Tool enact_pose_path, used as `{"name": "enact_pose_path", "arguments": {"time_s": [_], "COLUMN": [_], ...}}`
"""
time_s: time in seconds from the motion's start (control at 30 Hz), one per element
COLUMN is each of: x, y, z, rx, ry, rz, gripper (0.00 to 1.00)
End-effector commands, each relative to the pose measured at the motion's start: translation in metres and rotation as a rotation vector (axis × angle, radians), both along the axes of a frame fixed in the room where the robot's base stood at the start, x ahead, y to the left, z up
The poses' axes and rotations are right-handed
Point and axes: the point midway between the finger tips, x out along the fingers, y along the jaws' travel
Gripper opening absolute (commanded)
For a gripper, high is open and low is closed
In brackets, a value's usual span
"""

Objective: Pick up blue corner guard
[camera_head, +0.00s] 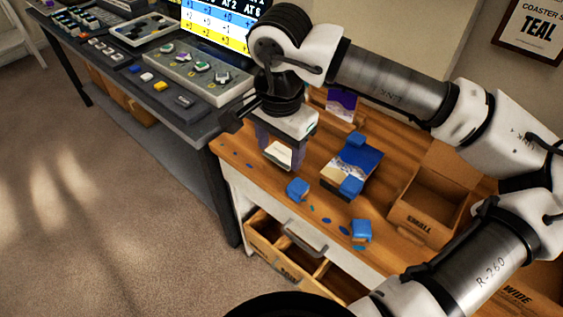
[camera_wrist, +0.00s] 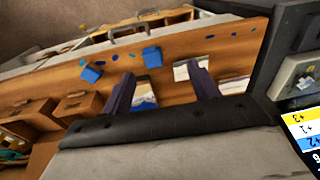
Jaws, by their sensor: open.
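Two loose blue corner guards lie on the wooden bench top, one near its front edge (camera_head: 298,188) and one further right (camera_head: 361,230). Both also show in the wrist view, nearer (camera_wrist: 152,57) and further left (camera_wrist: 91,73). Two more blue corner guards (camera_head: 351,186) (camera_head: 357,139) sit on opposite corners of a dark blue and cream coaster block (camera_head: 338,178). My gripper (camera_head: 281,160) is open and empty, pointing down left of the loose guards. It also shows in the wrist view (camera_wrist: 160,72). A white-topped piece (camera_head: 278,154) shows between its fingers; contact cannot be told.
An open box marked SMALL (camera_head: 425,205) stands at the right of the bench. Small blue flecks (camera_head: 328,221) lie between the loose guards. An open drawer (camera_head: 262,238) sticks out below. A grey table (camera_head: 195,118) with trays and a screen (camera_head: 222,22) adjoins at left.

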Motion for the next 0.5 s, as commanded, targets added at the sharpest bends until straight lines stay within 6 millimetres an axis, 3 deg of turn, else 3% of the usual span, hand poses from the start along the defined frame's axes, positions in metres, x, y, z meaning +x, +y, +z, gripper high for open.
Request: {"name": "enact_pose_path", "arguments": {"time_s": [0.03, 0.13, 0.5], "x": [0.003, 0.006, 0.012], "y": [-0.015, -0.029, -0.034], "z": [0.001, -0.001, -0.065], "rx": [-0.046, -0.088, -0.088], "ry": [-0.007, -0.012, -0.01], "rz": [-0.019, -0.03, -0.029], "gripper": [0.6, 0.6, 0.6]}}
